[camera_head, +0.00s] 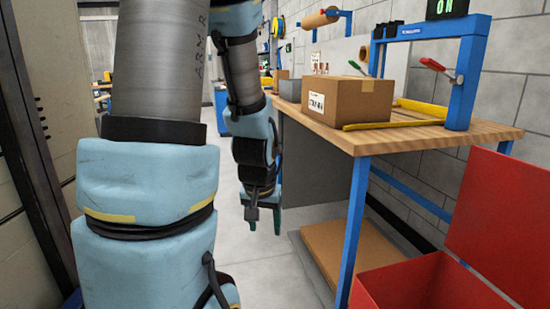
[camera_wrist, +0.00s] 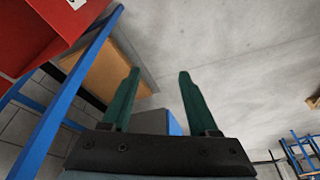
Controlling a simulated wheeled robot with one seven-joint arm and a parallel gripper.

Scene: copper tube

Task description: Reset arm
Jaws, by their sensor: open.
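My arm fills the left and middle of the head view, with light blue and grey links. My gripper (camera_head: 265,220) hangs pointing down over the floor, to the left of the workbench (camera_head: 440,135). In the wrist view, the gripper (camera_wrist: 157,95) shows two green fingers spread well apart. No copper tube can be made out near the fingers.
A cardboard box (camera_head: 348,99) and a blue frame (camera_head: 468,70) stand on the workbench. An open red container (camera_head: 430,285) is at the lower right. A low wooden shelf (camera_head: 345,255) sits under the bench. Grey floor (camera_head: 265,270) below the gripper is clear.

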